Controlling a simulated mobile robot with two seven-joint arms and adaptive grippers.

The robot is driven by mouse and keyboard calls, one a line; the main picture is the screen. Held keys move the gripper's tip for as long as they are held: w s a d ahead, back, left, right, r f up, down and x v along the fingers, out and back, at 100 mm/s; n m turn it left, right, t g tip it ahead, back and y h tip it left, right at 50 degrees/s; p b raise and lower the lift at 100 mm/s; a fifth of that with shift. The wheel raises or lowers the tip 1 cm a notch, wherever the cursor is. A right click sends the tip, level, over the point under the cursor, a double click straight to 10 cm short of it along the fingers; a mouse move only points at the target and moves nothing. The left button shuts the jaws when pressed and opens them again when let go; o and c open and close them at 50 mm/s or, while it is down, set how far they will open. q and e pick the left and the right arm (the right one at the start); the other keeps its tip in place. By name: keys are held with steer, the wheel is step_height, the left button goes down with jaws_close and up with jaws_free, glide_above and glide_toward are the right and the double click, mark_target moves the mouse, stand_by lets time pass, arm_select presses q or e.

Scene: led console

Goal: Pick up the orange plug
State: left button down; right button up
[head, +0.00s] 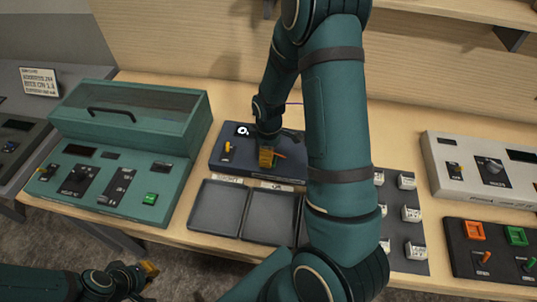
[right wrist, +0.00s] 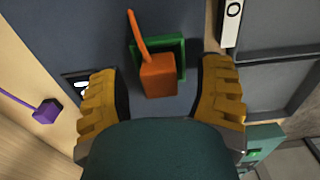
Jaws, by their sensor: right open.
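The orange plug (right wrist: 158,75) has an orange cable at its top in the right wrist view. It sits at a green-framed socket (right wrist: 181,58) on a dark panel; how deep it is cannot be told. My right gripper (right wrist: 162,70) is open, with one yellow finger on each side of the plug and visible gaps. In the head view my right gripper (head: 267,157) is over the dark console (head: 232,166), and a bit of the orange cable (head: 281,155) shows beside it. My left gripper (head: 149,269) is at the lower left, away from the table; its opening is unclear.
A purple plug (right wrist: 46,111) lies left in the right wrist view. Two dark trays (head: 218,207) are in front of the console. A teal lidded console (head: 125,180) stands left. A white box (head: 480,165) and a dark switch panel (head: 495,262) stand right. My right arm hides the middle.

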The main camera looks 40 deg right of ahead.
jaws_close()
step_height(320, 180, up, 9)
steer(key=shift+r, duration=0.3)
stand_by(0.4)
